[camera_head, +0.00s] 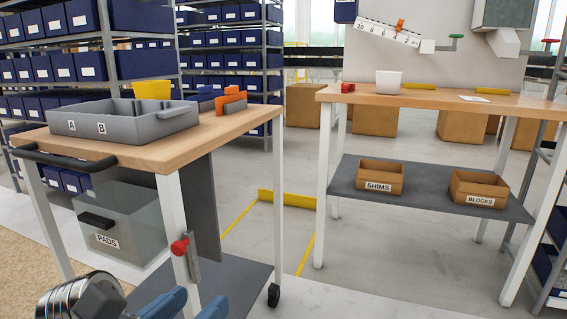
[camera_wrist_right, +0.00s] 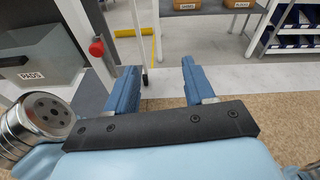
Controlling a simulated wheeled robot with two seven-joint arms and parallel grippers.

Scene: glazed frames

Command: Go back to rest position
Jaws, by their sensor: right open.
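My right gripper (camera_wrist_right: 158,85) shows in the right wrist view with its two blue fingers apart and nothing between them. Its fingers point over the floor toward the benches. In the head view it (camera_head: 188,305) is cut off by the bottom edge, in front of the wooden-topped cart (camera_head: 185,150). It appears apart from the cart. My left gripper is not in the head view.
A grey tray (camera_head: 125,138) marked A and B stands on the cart, with a PADS bin (camera_head: 125,215) below. A red knob (camera_head: 180,246) sticks out near my right gripper. A workbench (camera_head: 440,98) holds a white cup (camera_head: 388,84).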

